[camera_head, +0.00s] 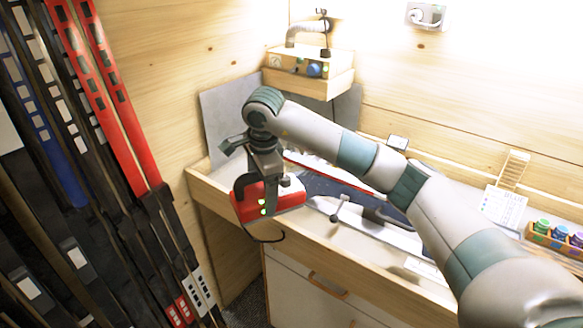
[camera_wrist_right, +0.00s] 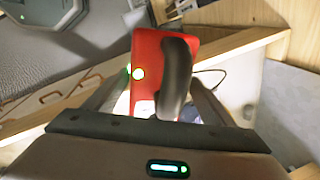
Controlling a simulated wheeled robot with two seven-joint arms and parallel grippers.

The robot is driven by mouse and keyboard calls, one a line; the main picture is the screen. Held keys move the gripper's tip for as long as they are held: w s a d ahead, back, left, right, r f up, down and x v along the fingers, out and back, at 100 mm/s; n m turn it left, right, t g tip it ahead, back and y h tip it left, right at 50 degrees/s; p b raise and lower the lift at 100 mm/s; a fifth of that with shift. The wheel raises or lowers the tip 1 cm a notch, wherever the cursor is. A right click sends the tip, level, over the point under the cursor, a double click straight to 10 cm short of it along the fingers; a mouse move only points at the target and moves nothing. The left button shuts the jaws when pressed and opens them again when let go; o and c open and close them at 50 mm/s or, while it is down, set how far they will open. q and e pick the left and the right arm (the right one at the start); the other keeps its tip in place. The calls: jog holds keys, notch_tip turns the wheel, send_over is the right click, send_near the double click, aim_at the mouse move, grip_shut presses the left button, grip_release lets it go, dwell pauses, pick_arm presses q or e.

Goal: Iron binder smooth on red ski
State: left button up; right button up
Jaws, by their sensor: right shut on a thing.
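A red waxing iron (camera_head: 240,208) with a black handle and green lights hangs at the bench's left end. My right gripper (camera_head: 262,183) is shut on it; the iron also shows between the fingers in the right wrist view (camera_wrist_right: 147,58), with its handle (camera_wrist_right: 178,75) nearest the camera. A red-edged strip (camera_head: 318,166), possibly the red ski, lies along the bench, partly behind my right arm. The binder on it cannot be made out. Whether the iron touches anything beneath is unclear. My left gripper is not in view.
The wooden bench (camera_head: 225,198) has a clamp-like metal part (camera_head: 342,208) near its front. A wooden box with a hose (camera_head: 310,75) stands at the back. Small coloured jars (camera_head: 560,233) sit at the right. Several skis (camera_head: 100,85) lean on the left wall.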

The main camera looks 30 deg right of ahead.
jog(key=s+a+f+n+g+y, duration=0.1)
jog(key=s+a+f+n, duration=0.1)
jog(key=s+a+n, duration=0.65)
jog(key=s+a+f+n+g+y, duration=0.1)
jog(key=s+a+n, duration=0.4)
jog(key=s+n, duration=0.6)
pick_arm(q)
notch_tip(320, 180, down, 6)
jog(key=b, duration=0.5)
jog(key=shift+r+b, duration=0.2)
jog(key=shift+b, duration=0.1)
pick_arm(e)
jog(key=s+d+f+m, duration=0.1)
jog(key=s+d+f, duration=0.2)
jog(key=d+f, duration=0.4)
jog(key=d, duration=0.4)
jog(key=shift+f+m, duration=0.15)
jog(key=shift+m, duration=0.2)
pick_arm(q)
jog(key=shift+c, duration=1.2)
